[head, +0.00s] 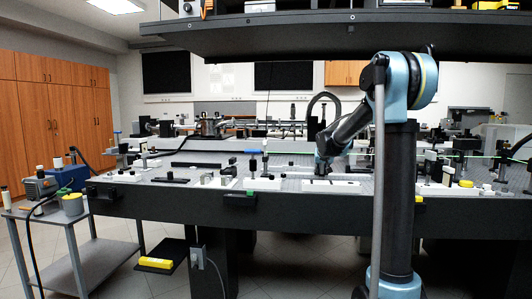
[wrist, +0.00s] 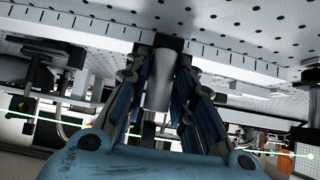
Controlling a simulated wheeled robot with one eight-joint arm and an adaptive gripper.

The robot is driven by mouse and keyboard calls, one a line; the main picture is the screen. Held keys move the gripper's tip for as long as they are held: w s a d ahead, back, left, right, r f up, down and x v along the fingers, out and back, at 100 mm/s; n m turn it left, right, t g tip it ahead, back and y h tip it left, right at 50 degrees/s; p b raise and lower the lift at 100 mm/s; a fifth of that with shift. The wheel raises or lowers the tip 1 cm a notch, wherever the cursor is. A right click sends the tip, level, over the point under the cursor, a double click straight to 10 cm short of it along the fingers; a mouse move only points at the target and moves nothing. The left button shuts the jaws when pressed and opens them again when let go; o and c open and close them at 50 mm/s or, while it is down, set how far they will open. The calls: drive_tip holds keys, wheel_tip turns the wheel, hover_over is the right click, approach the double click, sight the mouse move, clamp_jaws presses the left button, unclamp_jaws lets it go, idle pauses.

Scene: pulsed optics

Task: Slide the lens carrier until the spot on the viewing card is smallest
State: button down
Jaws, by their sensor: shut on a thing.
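In the head view my gripper (head: 322,170) is low over the optical table (head: 225,205), above a white plate with dark slots (head: 331,186). In the wrist view, which looks upside down, my gripper (wrist: 166,62) is shut on a grey cylindrical post (wrist: 158,85) with a black block (wrist: 171,44) at its end, next to a ruled white strip. It appears to be the lens carrier. The lens is not clearly visible. A green beam (wrist: 70,119) crosses the wrist view and meets a bright point at the far right.
Several posts and mounts stand close by on both sides, including a dark mount (wrist: 38,62) in the wrist view. A black shelf (head: 290,32) hangs above the table. A grey cart (head: 95,262) with a blue box (head: 68,178) stands at the left.

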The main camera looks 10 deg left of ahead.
drive_tip(key=shift+a, duration=2.5)
drive_tip(key=c, duration=1.7)
unclamp_jaws()
drive_tip(key=o, duration=0.6)
drive_tip(key=shift+o, duration=0.2)
drive_tip(key=v, duration=0.8)
